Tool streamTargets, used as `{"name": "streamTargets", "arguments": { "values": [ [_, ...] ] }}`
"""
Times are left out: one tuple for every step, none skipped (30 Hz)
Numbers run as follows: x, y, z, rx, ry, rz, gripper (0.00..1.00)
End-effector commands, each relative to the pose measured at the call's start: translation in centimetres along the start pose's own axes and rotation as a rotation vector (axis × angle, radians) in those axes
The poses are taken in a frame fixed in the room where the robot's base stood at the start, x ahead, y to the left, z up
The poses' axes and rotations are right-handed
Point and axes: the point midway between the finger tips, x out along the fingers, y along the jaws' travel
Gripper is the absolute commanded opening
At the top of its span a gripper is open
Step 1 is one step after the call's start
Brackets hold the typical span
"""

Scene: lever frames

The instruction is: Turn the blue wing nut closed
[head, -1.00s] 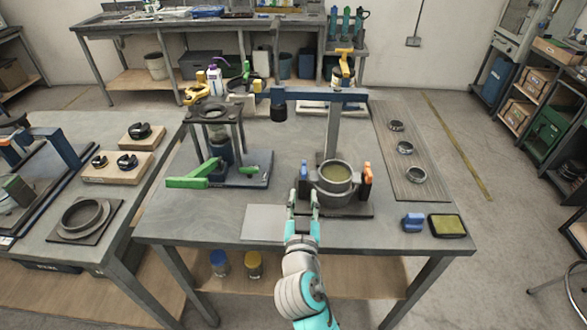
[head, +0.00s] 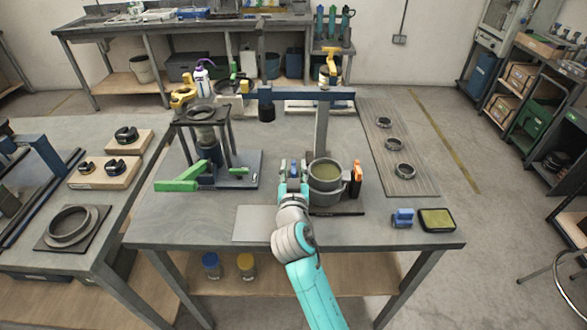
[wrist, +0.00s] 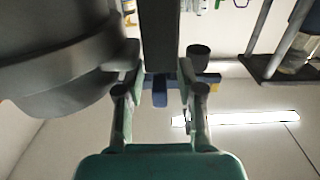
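The blue wing nut (head: 294,169) is at the top of a dark upright post on the left side of a grey pot (head: 325,183). My gripper (head: 293,173) is at the nut from the front, one finger on each side. In the wrist view the blue nut (wrist: 159,92) sits between the two open fingers (wrist: 160,100), with gaps visible beside it. The dark post (wrist: 160,40) and the pot's rounded side (wrist: 60,60) also show there. Whether a finger touches the nut is unclear.
An orange-topped clamp (head: 356,180) stands right of the pot. A blue beam (head: 320,95) on a column rises behind. A stand with a green handle (head: 180,182) is on the left. A blue object (head: 402,217) and a framed yellow-green pad (head: 437,219) lie at right.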

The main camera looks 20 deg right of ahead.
Motion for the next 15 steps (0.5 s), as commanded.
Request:
{"name": "streamTargets", "arguments": {
  "values": [
    [0.0,0.0,0.0,0.0,0.0,0.0,0.38],
    [-0.01,0.0,0.0,0.0,0.0,0.0,0.38],
    [-0.01,0.0,0.0,0.0,0.0,0.0,0.38],
    [-0.02,0.0,0.0,0.0,0.0,0.0,0.38],
    [-0.02,0.0,0.0,0.0,0.0,0.0,0.33],
    [-0.02,-0.01,-0.01,0.0,0.0,0.0,0.23],
    [-0.03,0.0,-0.01,0.0,0.0,0.0,0.15],
    [-0.03,-0.01,-0.01,0.0,0.0,0.0,0.07],
    [-0.03,0.0,-0.01,0.0,0.0,0.0,0.0],
    [-0.03,-0.01,-0.01,0.0,0.0,0.0,0.0],
    [-0.03,-0.01,-0.01,0.0,0.0,0.0,0.0],
    [-0.03,-0.01,-0.01,0.0,0.0,0.0,0.0],
    [-0.03,0.0,-0.01,0.0,0.0,0.0,0.0],
    [-0.03,-0.01,-0.01,0.0,0.0,0.0,0.0],
    [-0.03,-0.01,-0.01,0.0,0.0,0.001,0.0]
  ]
}}
